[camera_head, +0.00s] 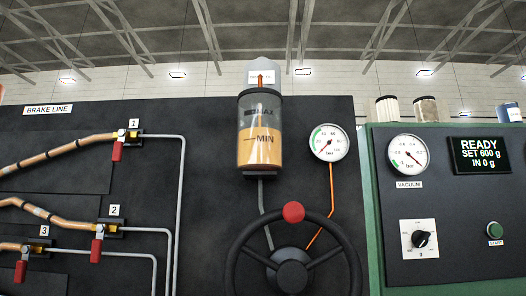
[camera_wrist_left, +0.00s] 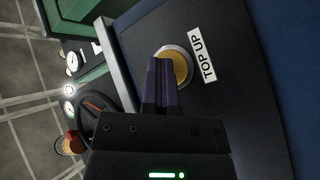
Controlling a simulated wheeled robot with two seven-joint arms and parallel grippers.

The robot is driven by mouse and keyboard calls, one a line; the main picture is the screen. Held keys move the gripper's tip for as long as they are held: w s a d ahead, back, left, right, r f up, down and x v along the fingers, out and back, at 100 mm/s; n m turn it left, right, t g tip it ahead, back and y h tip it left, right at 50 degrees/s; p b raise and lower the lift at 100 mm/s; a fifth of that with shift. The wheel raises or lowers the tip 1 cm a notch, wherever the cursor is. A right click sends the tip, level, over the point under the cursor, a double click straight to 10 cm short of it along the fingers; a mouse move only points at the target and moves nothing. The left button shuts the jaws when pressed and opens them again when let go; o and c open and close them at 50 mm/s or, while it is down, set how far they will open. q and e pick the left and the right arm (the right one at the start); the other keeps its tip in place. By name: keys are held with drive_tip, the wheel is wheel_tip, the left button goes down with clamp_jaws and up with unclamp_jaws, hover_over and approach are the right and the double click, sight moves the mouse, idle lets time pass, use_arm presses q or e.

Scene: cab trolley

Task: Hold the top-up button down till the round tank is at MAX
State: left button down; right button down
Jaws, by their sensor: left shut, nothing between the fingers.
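The round tank (camera_head: 260,130) stands upright on the dark panel in the head view. It is clear, with amber fluid whose top looks a little above the MIN mark and below the MAX mark. The yellow top-up button (camera_wrist_left: 181,66) shows in the left wrist view, beside a white TOP UP label (camera_wrist_left: 202,55). My left gripper (camera_wrist_left: 163,62) is shut and empty, its fingertips over the button and covering part of it. I cannot tell whether they touch or press it. My left gripper is outside the head view. My right gripper is in neither view.
A black steering wheel (camera_head: 345,247) with a red knob (camera_head: 293,211) stands below the tank. A pressure gauge (camera_head: 329,142) is right of the tank. Brake lines with red levers (camera_head: 116,151) are at left. A green-framed console with a START button (camera_head: 495,231) is at right.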

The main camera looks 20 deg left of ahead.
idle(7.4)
use_arm(q)
drive_tip(key=shift+s+d+p, duration=0.3)
drive_tip(key=shift+s+p, duration=0.25)
drive_tip(key=shift+s, duration=0.35)
